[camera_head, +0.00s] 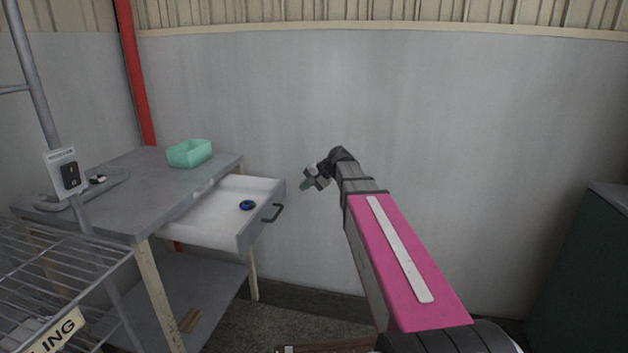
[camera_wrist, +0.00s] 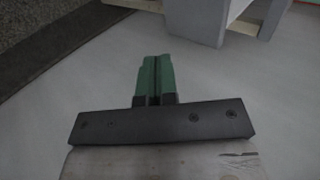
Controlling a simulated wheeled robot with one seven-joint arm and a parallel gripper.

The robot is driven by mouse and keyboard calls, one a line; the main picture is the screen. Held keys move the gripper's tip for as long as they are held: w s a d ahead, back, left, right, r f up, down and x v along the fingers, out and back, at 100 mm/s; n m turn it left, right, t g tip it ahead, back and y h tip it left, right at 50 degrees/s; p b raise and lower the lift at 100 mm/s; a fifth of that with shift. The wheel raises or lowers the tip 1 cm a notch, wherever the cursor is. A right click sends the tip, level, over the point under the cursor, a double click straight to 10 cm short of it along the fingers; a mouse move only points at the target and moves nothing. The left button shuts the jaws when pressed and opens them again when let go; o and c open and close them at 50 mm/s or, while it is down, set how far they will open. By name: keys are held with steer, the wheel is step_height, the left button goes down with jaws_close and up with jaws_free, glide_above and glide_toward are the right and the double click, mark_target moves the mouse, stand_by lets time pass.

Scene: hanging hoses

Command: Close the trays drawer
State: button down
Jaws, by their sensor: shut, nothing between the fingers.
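The drawer (camera_head: 262,211) is pulled out from under the grey table top, with a white inside and a grey front. Its dark handle (camera_head: 277,213) is on the front, facing right. A small blue round thing (camera_head: 247,205) lies in the drawer. My gripper (camera_head: 305,185) is shut and empty, to the right of the drawer front and a little above the handle, apart from both. In the wrist view its green fingers (camera_wrist: 155,78) are together. A grey part of the furniture (camera_wrist: 195,20) shows at the top of that view; the handle cannot be made out there.
A mint-green tray (camera_head: 190,153) stands on the table top (camera_head: 120,190). A wire rack (camera_head: 60,275) and a grey pole are at the left. A dark green cabinet (camera_head: 590,270) is at the right edge. The wall behind is bare, with free room right of the drawer.

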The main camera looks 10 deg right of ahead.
mark_target(285, 191)
steer(key=a, duration=0.2)
steer(key=w+a+f, duration=0.1)
steer(key=shift+w+a+f, duration=0.15)
steer(key=shift+w+a, duration=0.05)
steer(key=shift+a, duration=0.15)
steer(key=shift+w+a, duration=0.2)
steer(key=shift+a, duration=0.55)
steer(key=w+a, duration=0.2)
steer(key=a, duration=0.5)
steer(key=w+a, duration=0.3)
steer(key=a, duration=0.5)
steer(key=w+a, duration=0.3)
steer(key=a, duration=0.4)
steer(key=shift+w+a, duration=0.15)
steer(key=shift+a, duration=0.3)
